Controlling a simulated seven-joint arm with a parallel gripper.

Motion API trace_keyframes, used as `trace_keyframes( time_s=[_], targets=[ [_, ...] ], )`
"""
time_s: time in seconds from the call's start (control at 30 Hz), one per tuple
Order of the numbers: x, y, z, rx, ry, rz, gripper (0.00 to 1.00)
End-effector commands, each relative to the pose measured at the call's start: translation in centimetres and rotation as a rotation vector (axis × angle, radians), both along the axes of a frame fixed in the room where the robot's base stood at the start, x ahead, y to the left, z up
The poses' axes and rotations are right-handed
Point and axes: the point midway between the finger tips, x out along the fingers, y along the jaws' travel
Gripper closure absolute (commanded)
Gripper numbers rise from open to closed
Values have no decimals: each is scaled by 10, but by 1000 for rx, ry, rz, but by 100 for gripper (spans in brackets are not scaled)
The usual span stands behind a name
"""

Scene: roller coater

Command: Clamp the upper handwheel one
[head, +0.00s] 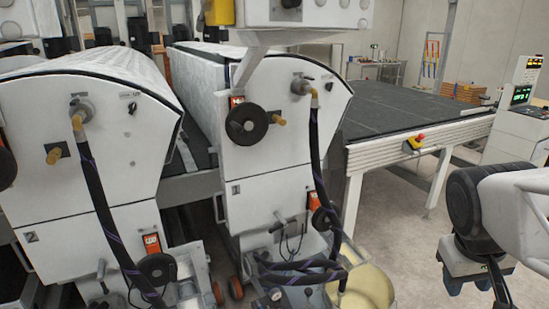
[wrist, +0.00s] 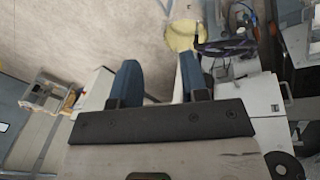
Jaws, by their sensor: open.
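The upper handwheel (head: 246,124) is a black disc on the front of the middle white machine, beside an orange display and a brass-coloured knob. My gripper (head: 476,284) is at the lower right of the head view, well to the right of the handwheel and lower in the picture, pointing down. In the wrist view my gripper (wrist: 160,75) shows two blue fingers apart with nothing between them. A dark round part (wrist: 284,166) is cut off at the lower right there; I cannot tell which wheel it is.
A lower handwheel (head: 322,219) is on the same machine, and another (head: 157,269) on the left machine. A black hose (head: 315,150) hangs down the machine's front. A dark conveyor table (head: 405,112) stands behind. The floor (head: 395,210) between machine and arm is open.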

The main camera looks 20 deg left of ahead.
Motion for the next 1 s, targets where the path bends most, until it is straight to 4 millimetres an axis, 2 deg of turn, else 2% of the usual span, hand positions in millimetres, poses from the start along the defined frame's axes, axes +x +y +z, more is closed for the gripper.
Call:
trace_keyframes(
  time_s=[0.27,0.57,1.0],
  targets=[
    [60,20,13,-144,43,194,59],
    [125,52,21,-300,82,397,59],
    [219,121,24,-540,131,688,59]
  ],
)
